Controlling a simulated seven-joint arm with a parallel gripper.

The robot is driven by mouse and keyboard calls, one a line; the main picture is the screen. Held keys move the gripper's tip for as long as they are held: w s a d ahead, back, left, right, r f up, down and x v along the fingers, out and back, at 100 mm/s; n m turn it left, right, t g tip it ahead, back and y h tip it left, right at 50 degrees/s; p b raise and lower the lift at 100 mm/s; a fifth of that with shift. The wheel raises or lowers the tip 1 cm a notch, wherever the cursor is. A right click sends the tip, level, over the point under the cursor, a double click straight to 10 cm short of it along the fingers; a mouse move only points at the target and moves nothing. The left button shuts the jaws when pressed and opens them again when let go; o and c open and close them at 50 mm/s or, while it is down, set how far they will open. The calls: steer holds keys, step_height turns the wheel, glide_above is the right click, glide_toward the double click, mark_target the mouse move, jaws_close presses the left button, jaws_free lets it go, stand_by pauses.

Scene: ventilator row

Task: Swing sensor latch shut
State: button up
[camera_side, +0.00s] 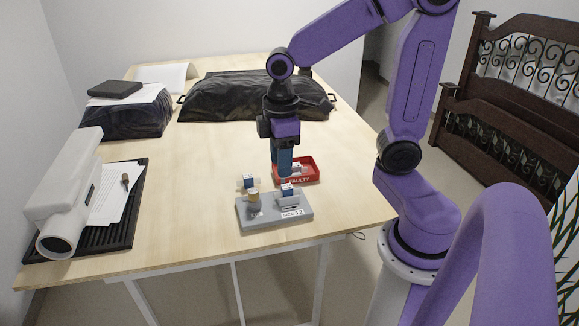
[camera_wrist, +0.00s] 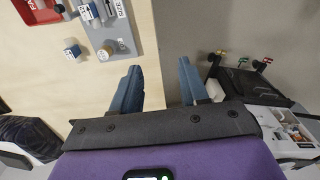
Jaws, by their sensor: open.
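A red "FAULTY" tray (camera_side: 313,175) holding a sensor-like part (camera_side: 296,167) stands just behind the plate. Another blue-and-white sensor (camera_side: 248,181) lies on the table (camera_side: 190,215). A black tray with papers (camera_side: 115,208) and a white device (camera_side: 65,195) are at left. A black-covered bundle (camera_side: 230,97) lies behind.

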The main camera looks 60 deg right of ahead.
steer(key=w+d+m, duration=0.2)
steer(key=w+d, duration=0.3)
steer(key=d, duration=0.5)
steer(key=w+d+m, duration=0.2)
steer(key=w+d, duration=0.2)
steer(key=d, duration=0.5)
steer(key=f, duration=1.7)
steer(key=shift+w+d+f, duration=0.1)
steer(key=shift+d, duration=0.1)
jaws_close()
